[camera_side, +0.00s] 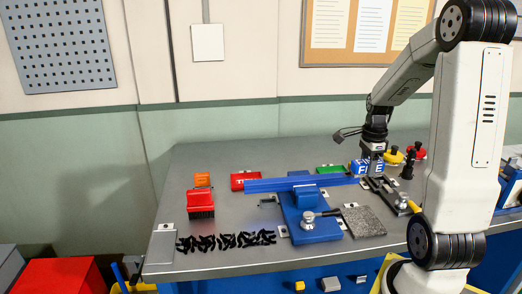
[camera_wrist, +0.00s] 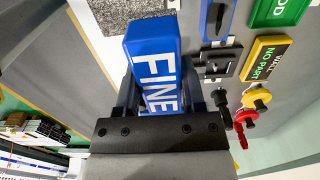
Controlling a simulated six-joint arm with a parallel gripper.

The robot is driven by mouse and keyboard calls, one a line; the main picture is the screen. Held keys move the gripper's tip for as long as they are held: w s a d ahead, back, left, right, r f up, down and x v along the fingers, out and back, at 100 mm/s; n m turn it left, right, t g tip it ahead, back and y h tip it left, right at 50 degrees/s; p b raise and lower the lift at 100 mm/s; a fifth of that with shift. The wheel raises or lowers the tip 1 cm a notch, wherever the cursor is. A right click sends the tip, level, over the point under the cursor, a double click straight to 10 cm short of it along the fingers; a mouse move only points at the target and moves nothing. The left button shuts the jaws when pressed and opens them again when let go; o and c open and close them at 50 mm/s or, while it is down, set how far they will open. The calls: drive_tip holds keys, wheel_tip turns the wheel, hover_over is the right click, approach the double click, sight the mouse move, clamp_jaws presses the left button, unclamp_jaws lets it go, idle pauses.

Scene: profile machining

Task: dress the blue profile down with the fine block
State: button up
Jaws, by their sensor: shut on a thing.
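The blue profile (camera_side: 275,184) is a long bar lying level across the blue fixture (camera_side: 310,232) on the bench. The fine block (camera_side: 365,167) is blue with white FINE lettering. My gripper (camera_side: 374,158) is shut on it near the right end of the profile. In the wrist view the fine block (camera_wrist: 155,65) sits between the two fingers of my gripper (camera_wrist: 165,98), lettering towards the camera. I cannot tell whether the block touches the profile.
A red brush (camera_side: 200,202), black chips (camera_side: 225,241) and a red tray (camera_side: 240,181) are at left. A clamp handle (camera_side: 309,222) and a grey speckled pad (camera_side: 362,221) are at front. Yellow (camera_side: 393,156) and red (camera_side: 417,153) knobs stand right of my gripper.

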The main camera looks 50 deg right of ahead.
drive_tip(key=w+d+r, duration=0.3)
drive_tip(key=d, duration=0.3)
drive_tip(key=shift+w+r, duration=0.2)
drive_tip(key=shift+r, duration=0.1)
drive_tip(key=shift+d+f, duration=0.1)
